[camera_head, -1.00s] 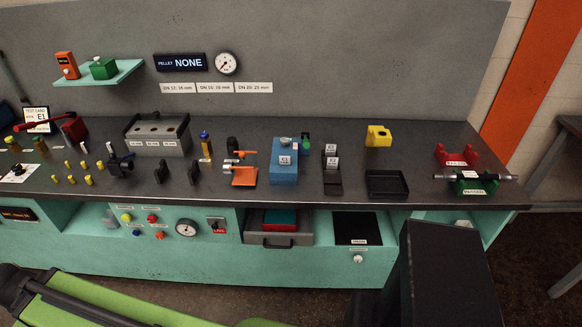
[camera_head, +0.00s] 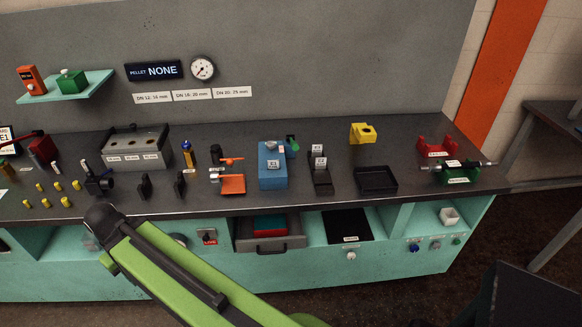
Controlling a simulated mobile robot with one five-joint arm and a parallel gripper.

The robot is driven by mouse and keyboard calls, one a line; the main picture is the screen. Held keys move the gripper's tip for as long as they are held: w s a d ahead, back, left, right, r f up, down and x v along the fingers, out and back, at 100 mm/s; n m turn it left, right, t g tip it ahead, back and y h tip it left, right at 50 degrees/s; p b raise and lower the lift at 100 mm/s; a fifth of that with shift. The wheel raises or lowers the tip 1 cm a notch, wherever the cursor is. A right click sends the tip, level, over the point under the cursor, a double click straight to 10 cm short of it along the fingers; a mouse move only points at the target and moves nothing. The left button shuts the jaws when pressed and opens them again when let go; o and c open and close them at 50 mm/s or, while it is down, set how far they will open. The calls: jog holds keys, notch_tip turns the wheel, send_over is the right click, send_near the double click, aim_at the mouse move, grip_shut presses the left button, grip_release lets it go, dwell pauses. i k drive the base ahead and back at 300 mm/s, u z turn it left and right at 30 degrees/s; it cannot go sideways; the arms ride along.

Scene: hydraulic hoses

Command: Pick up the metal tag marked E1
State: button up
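Small pale tags with dark markings show on the bench. One is on the front of a blue block (camera_head: 272,178) at mid-bench; its marking looks like E1 but is too small to read surely. Two more tags (camera_head: 318,155) sit on a black stand (camera_head: 322,182) just right of the block; their markings are also hard to read. My green arm link and its dark joint rise in front of the bench at lower left.
A black tray (camera_head: 376,181), a yellow block (camera_head: 362,133) and red and green cradles (camera_head: 456,174) stand to the right. An open drawer (camera_head: 270,244) juts out below. The bench front is partly clear.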

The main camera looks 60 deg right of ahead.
aim_at(273, 165)
jog(key=u, duration=0.05)
jog(key=i, duration=1)
jog(key=z, duration=0.1)
